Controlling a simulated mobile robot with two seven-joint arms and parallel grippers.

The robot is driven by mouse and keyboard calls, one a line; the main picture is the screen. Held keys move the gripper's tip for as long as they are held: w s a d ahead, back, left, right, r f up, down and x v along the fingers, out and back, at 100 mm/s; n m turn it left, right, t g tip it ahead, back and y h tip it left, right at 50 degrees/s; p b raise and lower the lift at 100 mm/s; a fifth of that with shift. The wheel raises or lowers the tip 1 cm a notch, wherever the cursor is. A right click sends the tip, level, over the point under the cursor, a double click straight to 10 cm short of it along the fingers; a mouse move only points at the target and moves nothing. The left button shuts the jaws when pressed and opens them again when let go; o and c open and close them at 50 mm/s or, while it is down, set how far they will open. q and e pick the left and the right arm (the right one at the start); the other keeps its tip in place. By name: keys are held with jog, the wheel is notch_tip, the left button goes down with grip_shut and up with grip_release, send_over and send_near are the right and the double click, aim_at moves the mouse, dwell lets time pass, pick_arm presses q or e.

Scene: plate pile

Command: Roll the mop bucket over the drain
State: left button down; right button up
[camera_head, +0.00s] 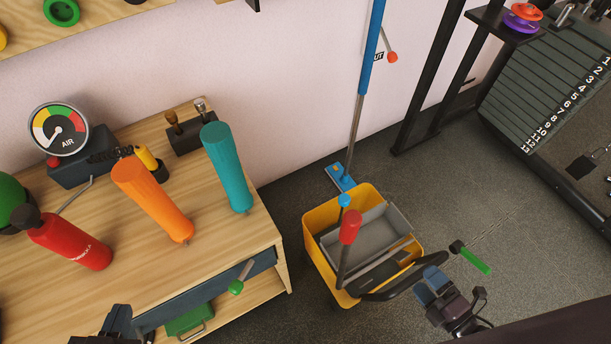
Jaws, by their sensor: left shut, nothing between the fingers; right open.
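The yellow mop bucket (315,232) stands on the dark floor right of the wooden bench, with a grey wringer insert (362,236) and a red-knobbed lever (349,228). Its black push handle (398,288) curves out at the lower right. My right gripper (431,282) is open just beside that handle; I cannot tell whether they touch. My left gripper (119,318) is shut and empty at the bottom left, by the bench front, partly cut off. I cannot make out a drain on the visible floor.
A blue-handled mop (372,50) stands behind the bucket against the wall. A green-handled lever (474,261) is right of the bucket. A dark rack stands at upper right.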

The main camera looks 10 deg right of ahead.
jog(key=v, duration=0.7)
jog(key=shift+p, duration=0.3)
dwell(0.5)
